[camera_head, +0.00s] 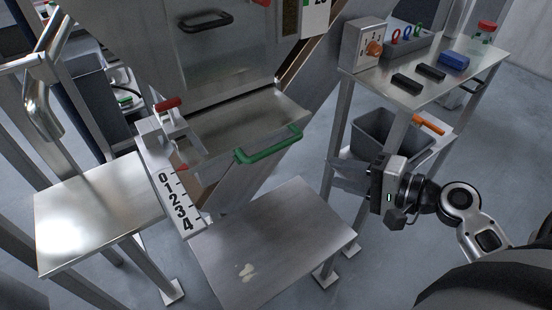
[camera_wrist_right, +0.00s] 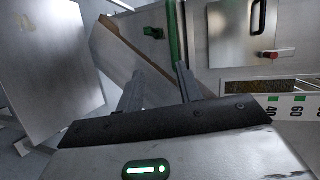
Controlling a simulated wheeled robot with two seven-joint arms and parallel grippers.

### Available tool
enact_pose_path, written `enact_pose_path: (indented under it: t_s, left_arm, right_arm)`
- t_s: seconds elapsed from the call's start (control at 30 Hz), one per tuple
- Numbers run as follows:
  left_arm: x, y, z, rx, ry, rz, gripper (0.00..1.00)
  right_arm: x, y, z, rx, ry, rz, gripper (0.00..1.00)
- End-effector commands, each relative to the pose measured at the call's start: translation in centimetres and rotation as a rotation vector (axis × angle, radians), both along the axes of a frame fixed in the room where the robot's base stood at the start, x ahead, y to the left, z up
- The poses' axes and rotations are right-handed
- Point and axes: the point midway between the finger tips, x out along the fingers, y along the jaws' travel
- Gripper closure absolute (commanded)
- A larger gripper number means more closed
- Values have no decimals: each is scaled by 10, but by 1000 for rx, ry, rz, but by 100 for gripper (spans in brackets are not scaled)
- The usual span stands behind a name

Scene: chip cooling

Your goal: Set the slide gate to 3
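The slide gate (camera_head: 245,112) is a steel plate with a green handle (camera_head: 268,147) across its front edge, in the chute at the middle of the head view. A white scale (camera_head: 177,201) marked 0 to 4 runs along its left side. A small red pointer (camera_head: 183,167) sits near the 0 end. A clamp with a red lever (camera_head: 168,104) stands at the upper left of the scale. My right gripper (camera_head: 346,176) is open and empty, right of the green handle and apart from it. The handle also shows in the right wrist view (camera_wrist_right: 175,35), beyond the fingers (camera_wrist_right: 158,86).
A steel side table (camera_head: 440,88) at the right holds a control box (camera_head: 362,45), black blocks and a blue block (camera_head: 453,61). A grey bin (camera_head: 385,135) stands on its lower shelf. A low steel platform (camera_head: 275,245) lies in front of the chute. Another steel platform (camera_head: 95,215) stands left.

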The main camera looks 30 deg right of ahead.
Motion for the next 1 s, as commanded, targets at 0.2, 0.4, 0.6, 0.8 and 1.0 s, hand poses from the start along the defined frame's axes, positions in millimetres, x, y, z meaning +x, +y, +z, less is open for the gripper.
enact_pose_path:
  t_s: [0.2, 0.4, 0.6, 0.8, 1.0]
  left_arm:
    - [1, -1, 0, -4, -4, -1, 64]
    - [0, 0, 6, 5, 0, -2, 64]
    - [-1, 1, 7, 20, 9, -5, 64]
    - [-2, 3, 8, 36, 15, -9, 64]
    - [-3, 4, 5, 46, 22, -13, 64]
  right_arm:
    - [6, 1, 19, 94, -27, 14, 64]
    - [36, 19, 15, 94, -29, 15, 64]
    - [73, 41, 7, 94, -28, 14, 64]
    - [107, 62, -2, 93, -26, 12, 64]
    - [128, 74, -8, 91, -25, 11, 64]
